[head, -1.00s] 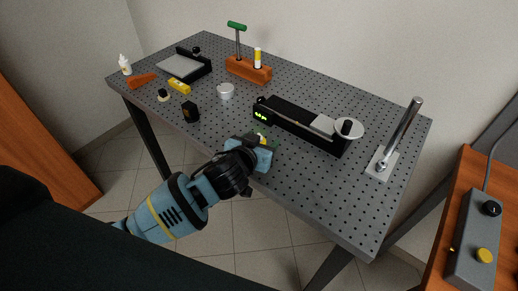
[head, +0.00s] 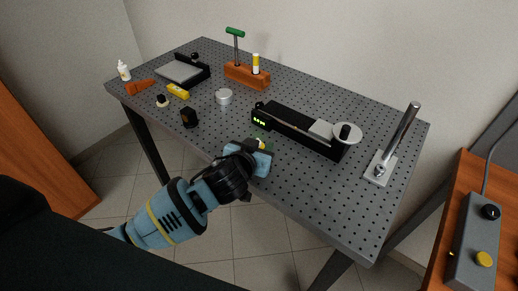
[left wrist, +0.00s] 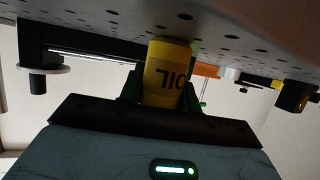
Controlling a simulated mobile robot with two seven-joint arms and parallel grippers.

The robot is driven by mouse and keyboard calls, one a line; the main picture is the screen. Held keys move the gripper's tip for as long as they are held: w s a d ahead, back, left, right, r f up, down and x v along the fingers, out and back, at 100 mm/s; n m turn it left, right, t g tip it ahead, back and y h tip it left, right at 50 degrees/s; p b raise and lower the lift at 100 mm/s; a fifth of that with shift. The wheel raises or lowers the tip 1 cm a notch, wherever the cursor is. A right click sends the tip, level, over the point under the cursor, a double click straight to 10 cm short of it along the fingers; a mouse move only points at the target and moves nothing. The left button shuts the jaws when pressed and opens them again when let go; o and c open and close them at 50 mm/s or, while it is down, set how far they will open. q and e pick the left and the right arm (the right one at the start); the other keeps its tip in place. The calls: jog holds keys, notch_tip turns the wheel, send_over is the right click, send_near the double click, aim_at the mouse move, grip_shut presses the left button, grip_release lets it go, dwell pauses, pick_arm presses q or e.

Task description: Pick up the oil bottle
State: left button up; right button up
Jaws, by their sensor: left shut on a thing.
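In the head view my left gripper (head: 260,146) is at the front edge of the perforated table, and only a small yellow bit of the bottle (head: 262,143) shows there. I cannot tell whether the bottle touches the tabletop. My right gripper is not in view.
On the perforated table (head: 300,190), a black device with a lit display (head: 290,122) stands just behind my left gripper. A metal post (head: 404,130) is at right. A black block (head: 189,117), a silver tin (head: 224,97) and a white bottle (head: 124,70) are at left.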

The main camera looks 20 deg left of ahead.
pick_arm(q)
jog(key=shift+r, duration=0.6)
notch_tip(320, 180, up, 2)
jog(key=shift+r, duration=0.2)
jog(key=s+a, duration=0.2)
jog(key=s, duration=0.5)
jog(key=s+a+r, duration=0.1)
jog(key=s+a, duration=0.1)
jog(key=s, duration=0.6)
jog(key=shift+s+a+r, duration=0.15)
jog(key=shift+a+r, duration=0.05)
jog(key=shift+a, duration=0.1)
